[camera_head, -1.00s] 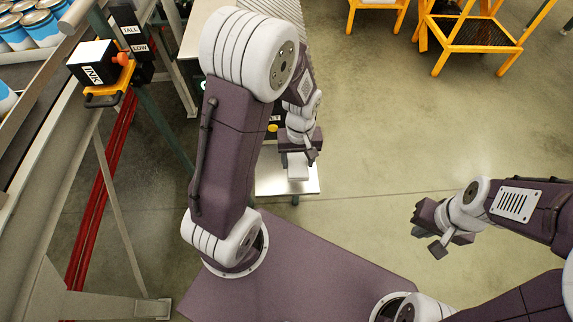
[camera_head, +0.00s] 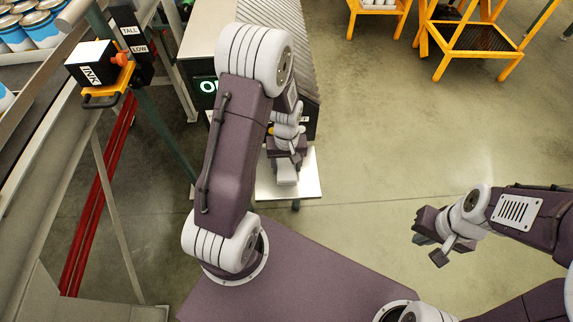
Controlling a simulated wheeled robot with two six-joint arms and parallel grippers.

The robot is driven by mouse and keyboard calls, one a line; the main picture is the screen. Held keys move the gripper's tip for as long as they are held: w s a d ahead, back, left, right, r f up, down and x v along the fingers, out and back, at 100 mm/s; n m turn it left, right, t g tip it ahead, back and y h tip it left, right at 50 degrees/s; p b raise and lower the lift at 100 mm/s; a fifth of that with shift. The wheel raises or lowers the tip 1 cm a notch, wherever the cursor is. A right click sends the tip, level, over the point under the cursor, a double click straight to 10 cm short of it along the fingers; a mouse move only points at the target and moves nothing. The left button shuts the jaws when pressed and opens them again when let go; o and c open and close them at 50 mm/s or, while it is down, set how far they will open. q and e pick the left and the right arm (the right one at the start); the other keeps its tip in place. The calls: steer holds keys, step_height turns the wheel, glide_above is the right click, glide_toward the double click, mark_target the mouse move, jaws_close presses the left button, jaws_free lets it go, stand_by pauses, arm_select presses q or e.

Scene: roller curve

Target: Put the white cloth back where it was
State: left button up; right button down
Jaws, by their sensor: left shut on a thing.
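The white cloth (camera_head: 287,175) is a small pale folded piece. It hangs from my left gripper (camera_head: 287,160), which is shut on it. Gripper and cloth are over the light metal shelf (camera_head: 309,187) in front of the machine. I cannot tell whether the cloth touches the shelf. My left arm covers part of the shelf and machine. My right gripper (camera_head: 433,241) is open and empty above the bare floor at the right.
A machine (camera_head: 205,40) with a lit green sign stands behind my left arm. An ink box (camera_head: 91,65) and a TALL/LOW switch post (camera_head: 136,40) are at the left, beside a conveyor with blue cans (camera_head: 40,28). Yellow stands (camera_head: 470,35) are at the back right. The middle floor is clear.

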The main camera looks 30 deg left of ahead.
arm_select(q)
steer(key=o, duration=1.2)
steer(key=shift+f, duration=0.15)
